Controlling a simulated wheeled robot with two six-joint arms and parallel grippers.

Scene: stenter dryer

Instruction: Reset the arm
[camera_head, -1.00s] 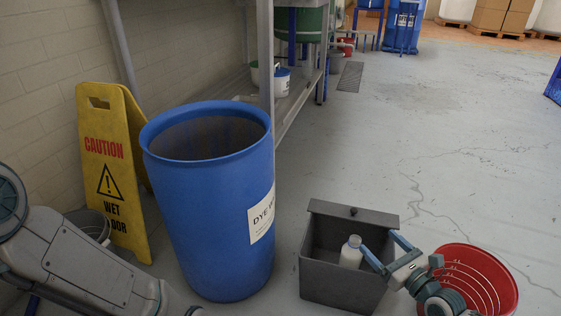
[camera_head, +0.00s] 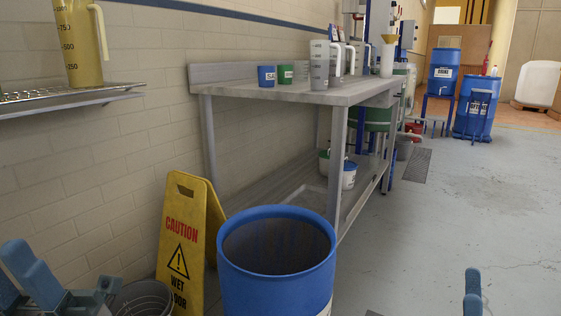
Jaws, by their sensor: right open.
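My right gripper (camera_head: 473,293) shows at the bottom edge, right of centre. Only its blue fingers show, one behind the other; it is open, with nothing seen between them. Part of my left arm's end, with blue finger-like parts (camera_head: 35,275), shows at the bottom left corner, and its jaw opening cannot be made out. The blue drum (camera_head: 275,285) stands at the bottom centre between the two, open at the top, and neither gripper appears to touch it.
A yellow caution sign (camera_head: 182,240) stands left of the drum, beside a grey bucket (camera_head: 143,299). A metal table (camera_head: 300,92) with jugs and cups stands behind. A wall shelf (camera_head: 60,98) holds a yellow jug (camera_head: 80,45).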

